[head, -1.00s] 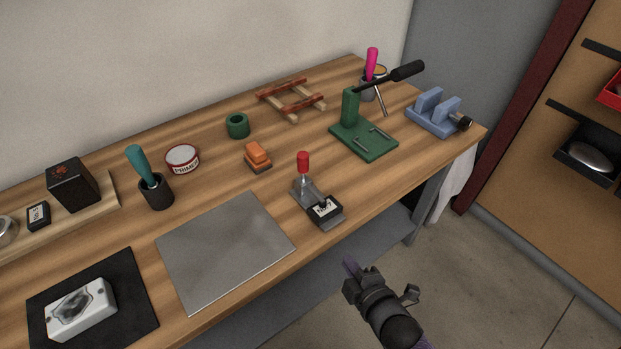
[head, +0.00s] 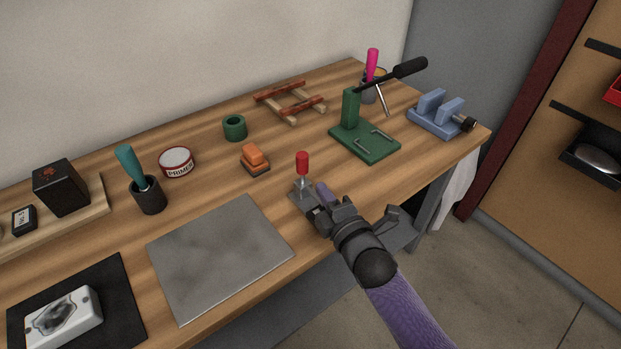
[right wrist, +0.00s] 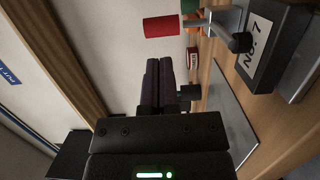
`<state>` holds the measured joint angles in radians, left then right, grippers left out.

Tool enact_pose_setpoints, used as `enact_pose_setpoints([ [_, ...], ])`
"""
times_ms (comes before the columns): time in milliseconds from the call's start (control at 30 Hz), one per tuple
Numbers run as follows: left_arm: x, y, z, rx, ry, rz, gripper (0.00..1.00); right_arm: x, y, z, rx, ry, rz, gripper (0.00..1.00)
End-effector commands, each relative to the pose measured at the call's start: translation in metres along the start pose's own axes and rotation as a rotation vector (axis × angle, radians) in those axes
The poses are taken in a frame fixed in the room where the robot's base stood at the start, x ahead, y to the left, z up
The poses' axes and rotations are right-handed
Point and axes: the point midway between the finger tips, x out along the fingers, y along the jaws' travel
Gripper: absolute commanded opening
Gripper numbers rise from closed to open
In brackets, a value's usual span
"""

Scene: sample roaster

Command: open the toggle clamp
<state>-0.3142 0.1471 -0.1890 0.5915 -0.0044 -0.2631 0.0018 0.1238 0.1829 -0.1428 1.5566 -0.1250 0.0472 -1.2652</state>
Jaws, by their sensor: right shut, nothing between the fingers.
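The toggle clamp stands near the front edge of the bench, with an upright red handle (head: 302,163) on a grey metal base (head: 303,192). In the right wrist view its red handle (right wrist: 163,27) is at the top, beside a dark block with a "No. 7" label (right wrist: 257,48). My right gripper (head: 322,192) is shut and empty, just to the right of the clamp's base and below the handle, and hides the labelled block in the head view. Its closed fingers (right wrist: 158,80) point past the handle without touching it in the wrist view. My left gripper is not in view.
A grey metal plate (head: 215,258) lies left of the clamp. An orange block (head: 254,157) sits behind it. A green fixture with a black lever (head: 365,142) and a blue vise (head: 437,115) stand to the right. Bare wood lies between clamp and fixture.

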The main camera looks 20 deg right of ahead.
Motion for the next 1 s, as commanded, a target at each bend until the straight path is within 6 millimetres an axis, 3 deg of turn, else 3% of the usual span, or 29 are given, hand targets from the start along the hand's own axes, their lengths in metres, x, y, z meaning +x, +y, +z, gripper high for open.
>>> enact_pose_setpoints([
  [133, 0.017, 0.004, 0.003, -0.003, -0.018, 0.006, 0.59, 0.030, -0.005, 0.000, 0.002, 0.000, 0.000, 0.00],
  [333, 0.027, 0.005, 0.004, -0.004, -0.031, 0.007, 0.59, 0.053, -0.003, 0.000, 0.003, 0.000, -0.001, 0.00],
  [767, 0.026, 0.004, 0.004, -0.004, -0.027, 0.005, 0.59, 0.057, 0.000, 0.000, 0.002, 0.000, -0.002, 0.00],
  [1000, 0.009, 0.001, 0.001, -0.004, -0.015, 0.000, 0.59, 0.058, 0.008, -0.001, -0.012, 0.000, -0.052, 0.00],
])
